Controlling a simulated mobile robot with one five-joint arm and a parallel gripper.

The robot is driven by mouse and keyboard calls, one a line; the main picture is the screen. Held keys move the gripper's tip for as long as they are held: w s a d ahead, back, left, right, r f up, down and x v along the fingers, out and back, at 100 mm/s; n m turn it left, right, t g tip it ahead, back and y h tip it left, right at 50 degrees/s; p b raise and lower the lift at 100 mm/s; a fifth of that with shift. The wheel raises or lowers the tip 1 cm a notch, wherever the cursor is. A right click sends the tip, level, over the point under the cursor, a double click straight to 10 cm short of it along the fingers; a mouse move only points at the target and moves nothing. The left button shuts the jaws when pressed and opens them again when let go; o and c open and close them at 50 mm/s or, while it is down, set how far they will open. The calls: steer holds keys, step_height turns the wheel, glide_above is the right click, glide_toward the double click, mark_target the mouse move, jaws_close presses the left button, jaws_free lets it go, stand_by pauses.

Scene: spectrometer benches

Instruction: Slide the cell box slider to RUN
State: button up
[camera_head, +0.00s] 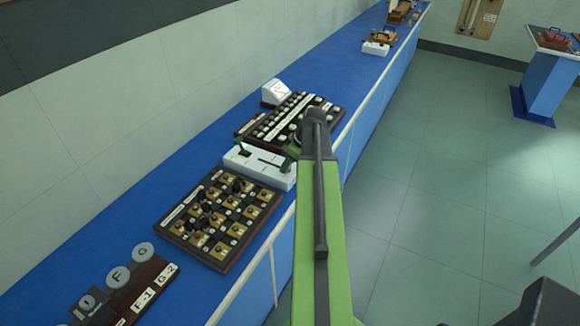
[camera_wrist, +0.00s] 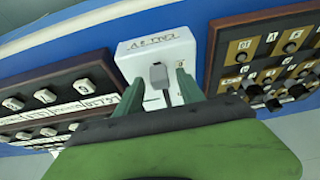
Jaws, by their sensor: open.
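The cell box (camera_head: 245,158) is a white box on the blue bench, between two dark boards. In the wrist view the white box (camera_wrist: 135,60) shows a dark printed label along its far edge and a grey slider knob (camera_wrist: 158,76) on its top face. My gripper (camera_wrist: 160,80) is open, with one green finger on each side of the knob. Whether either finger touches the knob I cannot tell. In the head view my gripper (camera_head: 291,152) is at the right end of the white box, and my green arm hides part of that area.
A dark board with brass squares and black knobs (camera_head: 220,217) lies close on the near side. Another board with rows of white keys (camera_head: 300,112) lies close on the far side. A small white meter (camera_head: 275,92) stands behind it. Floor is free right of the bench.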

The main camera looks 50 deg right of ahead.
steer(key=shift+c, duration=0.2)
steer(key=c, duration=0.9)
jaws_close()
